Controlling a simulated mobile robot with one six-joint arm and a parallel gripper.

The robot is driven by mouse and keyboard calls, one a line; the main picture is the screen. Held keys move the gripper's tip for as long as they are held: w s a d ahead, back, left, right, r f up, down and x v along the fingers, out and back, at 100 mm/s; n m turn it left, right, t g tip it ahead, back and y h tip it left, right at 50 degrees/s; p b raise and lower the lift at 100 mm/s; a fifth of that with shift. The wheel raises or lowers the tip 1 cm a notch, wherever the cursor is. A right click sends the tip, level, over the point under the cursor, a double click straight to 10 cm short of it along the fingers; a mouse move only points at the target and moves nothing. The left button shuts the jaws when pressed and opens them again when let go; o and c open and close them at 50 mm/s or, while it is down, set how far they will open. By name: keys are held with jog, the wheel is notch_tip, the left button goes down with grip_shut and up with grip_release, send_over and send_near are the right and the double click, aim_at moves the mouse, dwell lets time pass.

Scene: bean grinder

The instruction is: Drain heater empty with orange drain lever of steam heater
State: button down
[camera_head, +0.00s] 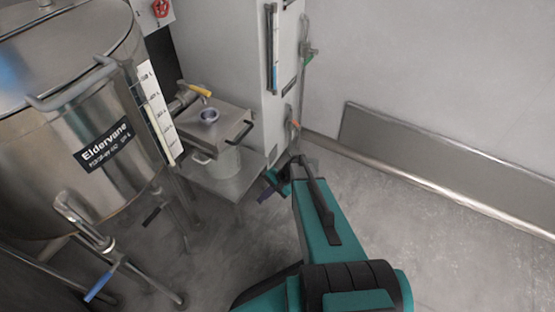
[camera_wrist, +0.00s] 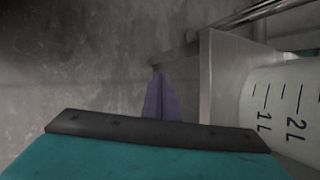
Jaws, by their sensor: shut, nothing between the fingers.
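The steam heater appears to be the tall pale cabinet (camera_head: 254,75) at the upper middle of the head view. A small orange lever (camera_head: 295,123) shows low on its right edge. My gripper (camera_head: 264,195) is below and left of that lever, apart from it, near the small steel stand. In the wrist view the purple fingers of my gripper (camera_wrist: 158,82) are together with nothing between them. The orange lever is not identifiable in the wrist view. My arm covers part of the floor below the heater.
A large steel tank (camera_head: 100,115) stands at left, with a blue-handled valve (camera_head: 99,287). A steel stand (camera_head: 185,172) holds a pale bucket (camera_head: 218,172), whose litre marks show in the wrist view (camera_wrist: 285,105). A wall with a metal panel (camera_head: 440,155) is at right; floor there is clear.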

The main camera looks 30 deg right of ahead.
jog(key=s+a+f+n+g+h, duration=0.1)
jog(key=s+a+n+g+h, duration=0.1)
jog(key=s, duration=0.7)
jog(key=s+a+f+n+g+h, duration=0.1)
jog(key=s+a+n, duration=0.3)
jog(key=s, duration=0.5)
jog(key=s+a+f+n+g+h, duration=0.1)
jog(key=s+a+n+g+h, duration=0.2)
jog(key=s+n, duration=0.3)
jog(key=s+a, duration=0.1)
jog(key=s, duration=0.2)
jog(key=shift+s+n+g+h, duration=0.3)
jog(key=shift+s+g+h, duration=0.05)
jog(key=shift+g+h, duration=0.05)
jog(key=shift+a, duration=0.1)
